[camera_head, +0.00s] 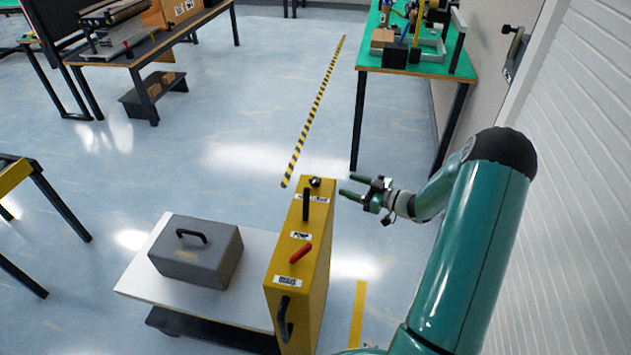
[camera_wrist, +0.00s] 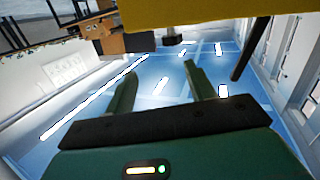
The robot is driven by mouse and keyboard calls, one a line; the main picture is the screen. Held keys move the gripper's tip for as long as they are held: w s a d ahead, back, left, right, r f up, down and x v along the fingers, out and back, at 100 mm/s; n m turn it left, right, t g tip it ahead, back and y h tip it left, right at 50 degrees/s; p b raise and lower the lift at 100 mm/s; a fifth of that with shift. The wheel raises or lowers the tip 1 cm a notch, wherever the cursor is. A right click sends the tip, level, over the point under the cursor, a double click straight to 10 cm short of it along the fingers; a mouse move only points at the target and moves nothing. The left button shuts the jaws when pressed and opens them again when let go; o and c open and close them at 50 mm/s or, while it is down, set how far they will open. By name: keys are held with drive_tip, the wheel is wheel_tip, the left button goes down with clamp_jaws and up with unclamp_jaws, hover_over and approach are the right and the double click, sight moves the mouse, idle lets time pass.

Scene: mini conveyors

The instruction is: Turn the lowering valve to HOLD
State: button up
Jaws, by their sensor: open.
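A tall yellow unit (camera_head: 312,265) stands at the right end of a low white-topped cart. Its narrow top carries a red lever (camera_head: 300,252), lying slanted between two white labels, and an upright black lever (camera_head: 306,204) farther back. The label print is too small to read surely, so I cannot tell the valve's setting. A black curved handle (camera_head: 284,318) is on the near end. My gripper (camera_head: 350,187) is open and empty, right of the unit's far end and apart from it.
A grey box (camera_head: 197,252) with a black handle sits on the white cart top (camera_head: 140,283). A green-topped table (camera_head: 412,62) stands behind my gripper, and a ribbed white wall (camera_head: 580,130) is at right. Open floor lies beyond the cart. A yellow surface (camera_wrist: 200,12) crosses the wrist view's top.

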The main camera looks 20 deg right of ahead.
sight(319, 183)
drive_tip(key=shift+y, duration=0.9)
drive_tip(key=x, duration=0.4)
drive_tip(key=f+x, duration=0.1)
drive_tip(key=x, duration=0.3)
drive_tip(key=s+a+x, duration=0.1)
drive_tip(key=x, duration=0.3)
drive_tip(key=shift+f, duration=0.35)
drive_tip(key=c, duration=1)
drive_tip(key=shift+o, duration=0.2)
drive_tip(key=shift+a+m+t+h, duration=0.1)
drive_tip(key=shift+m+t+h, duration=1.05)
drive_tip(key=shift+h, duration=0.45)
drive_tip(key=shift+m+t+h, duration=0.25)
drive_tip(key=shift+m+h, duration=0.1)
drive_tip(key=shift+h, duration=0.05)
drive_tip(key=o, duration=1)
drive_tip(key=shift+c, duration=0.2)
